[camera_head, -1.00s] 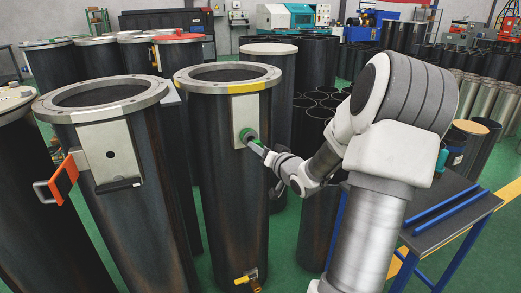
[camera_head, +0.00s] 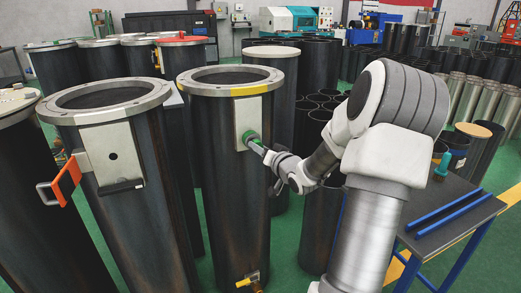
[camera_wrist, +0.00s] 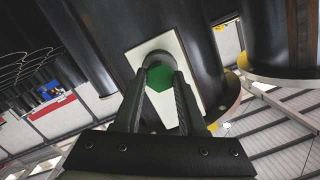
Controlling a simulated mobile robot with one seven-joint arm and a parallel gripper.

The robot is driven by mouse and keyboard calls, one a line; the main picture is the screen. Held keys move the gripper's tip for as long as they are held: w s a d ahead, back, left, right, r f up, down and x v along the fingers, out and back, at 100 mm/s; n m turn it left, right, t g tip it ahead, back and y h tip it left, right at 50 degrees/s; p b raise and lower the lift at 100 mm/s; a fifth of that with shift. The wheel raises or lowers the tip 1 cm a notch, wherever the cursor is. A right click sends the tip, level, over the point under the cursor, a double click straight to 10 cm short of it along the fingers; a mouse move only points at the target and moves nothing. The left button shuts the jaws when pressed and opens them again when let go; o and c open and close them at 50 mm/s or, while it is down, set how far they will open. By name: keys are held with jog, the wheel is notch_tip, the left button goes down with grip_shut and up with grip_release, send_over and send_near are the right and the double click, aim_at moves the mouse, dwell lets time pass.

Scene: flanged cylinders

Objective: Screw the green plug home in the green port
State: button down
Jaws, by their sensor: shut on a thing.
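The green plug (camera_wrist: 158,80) shows in the wrist view between the two fingers of my gripper (camera_wrist: 160,92). My gripper is shut on it. The plug sits against the pale plate (camera_wrist: 185,60) on the side of a dark flanged cylinder. In the head view the plug (camera_head: 252,138) is at the plate (camera_head: 243,117) of the middle cylinder (camera_head: 228,190), with my gripper (camera_head: 258,146) reaching it from the right. The green port is hidden behind the plug, so how deep the plug sits cannot be told.
A second flanged cylinder (camera_head: 130,210) stands at left with an orange handle (camera_head: 67,180) sticking out. A yellow valve (camera_head: 249,281) is low on the middle cylinder. A table (camera_head: 455,215) with blue rods stands at right. Several dark tubes stand behind.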

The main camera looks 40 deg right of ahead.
jog(key=shift+w, duration=0.35)
dwell(0.5)
jog(key=shift+c, duration=2)
grip_release()
jog(key=shift+s, duration=0.1)
jog(key=s+a+p, duration=0.1)
jog(key=s+p, duration=0.1)
jog(key=s, duration=0.4)
jog(key=shift+s+r+p, duration=0.35)
jog(key=shift+r+p, duration=0.05)
jog(key=shift+r, duration=0.05)
